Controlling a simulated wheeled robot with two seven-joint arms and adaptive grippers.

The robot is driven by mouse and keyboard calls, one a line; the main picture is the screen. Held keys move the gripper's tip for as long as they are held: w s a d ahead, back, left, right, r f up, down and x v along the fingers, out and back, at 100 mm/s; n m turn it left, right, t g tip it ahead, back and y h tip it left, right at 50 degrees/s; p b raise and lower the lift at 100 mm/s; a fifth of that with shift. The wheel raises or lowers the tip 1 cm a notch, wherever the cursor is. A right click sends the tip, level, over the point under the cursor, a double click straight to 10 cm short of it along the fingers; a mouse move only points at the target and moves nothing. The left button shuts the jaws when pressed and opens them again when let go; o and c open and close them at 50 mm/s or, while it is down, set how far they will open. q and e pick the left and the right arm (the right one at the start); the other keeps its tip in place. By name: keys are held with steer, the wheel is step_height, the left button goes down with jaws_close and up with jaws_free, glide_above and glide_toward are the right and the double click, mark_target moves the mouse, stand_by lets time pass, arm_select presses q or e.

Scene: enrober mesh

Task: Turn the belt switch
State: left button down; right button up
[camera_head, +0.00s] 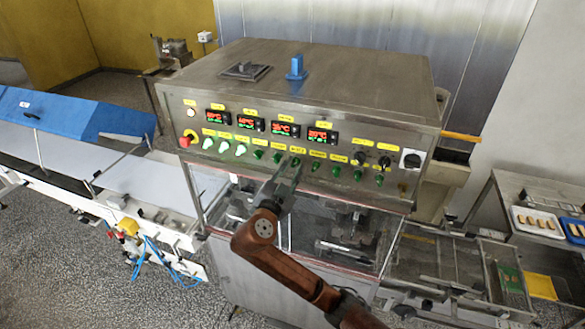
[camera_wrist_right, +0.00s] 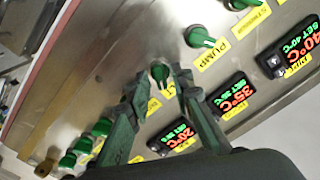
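A row of green rotary switches runs along the steel machine's front panel in the head view. My right gripper (camera_head: 288,170) reaches up to the middle of that row. In the right wrist view its two fingers (camera_wrist_right: 160,78) stand apart on either side of one green switch (camera_wrist_right: 160,71). I cannot tell whether they touch it. This switch's yellow label (camera_wrist_right: 169,90) is partly hidden by a finger; only its end, looking like "T", shows. The neighbouring switch (camera_wrist_right: 200,38) is labelled PUMP. My left gripper is not in view.
Red and green displays (camera_head: 253,123) sit above the switches, and a red emergency button (camera_head: 187,138) is at the panel's left. A blue-covered conveyor (camera_head: 75,112) stands left. A table with trays (camera_head: 537,222) is at right.

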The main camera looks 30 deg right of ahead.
jaws_close()
steer(key=n+b, duration=0.1)
steer(key=b, duration=0.1)
steer(key=shift+f+n+b, duration=0.2)
steer(key=shift+n+b, duration=0.1)
steer(key=shift+n, duration=0.1)
steer(key=shift+n+b, duration=0.45)
steer(key=shift+n, duration=0.35)
steer(key=n, duration=0.3)
steer(key=shift+r+n, duration=0.2)
steer(key=shift+n, duration=0.1)
steer(key=n+p, duration=0.2)
steer(key=n, duration=0.2)
steer(key=shift+n, duration=0.7)
